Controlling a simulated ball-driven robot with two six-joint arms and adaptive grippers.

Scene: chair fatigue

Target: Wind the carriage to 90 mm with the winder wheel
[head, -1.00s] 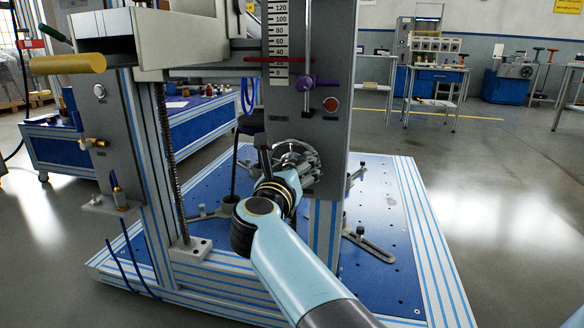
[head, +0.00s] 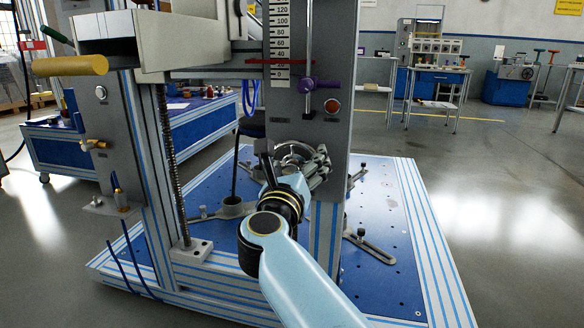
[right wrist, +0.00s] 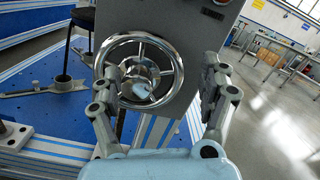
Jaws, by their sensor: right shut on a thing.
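The winder wheel (head: 288,152) is a shiny spoked metal ring low on the grey upright. It shows whole in the right wrist view (right wrist: 138,72). The upright bears a white scale (head: 283,40) marked 0 to 120. A red pointer (head: 275,62) crosses it between 20 and 40. The carriage (head: 200,45) is the grey assembly left of the scale. My left gripper is not in view.
A purple-knobbed lever (head: 318,84) and a red button (head: 332,106) sit above the wheel. A tan cylinder (head: 70,66) juts out at left. The blue base plate (head: 370,200) carries slotted clamps. Open floor (head: 500,210) lies to the right.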

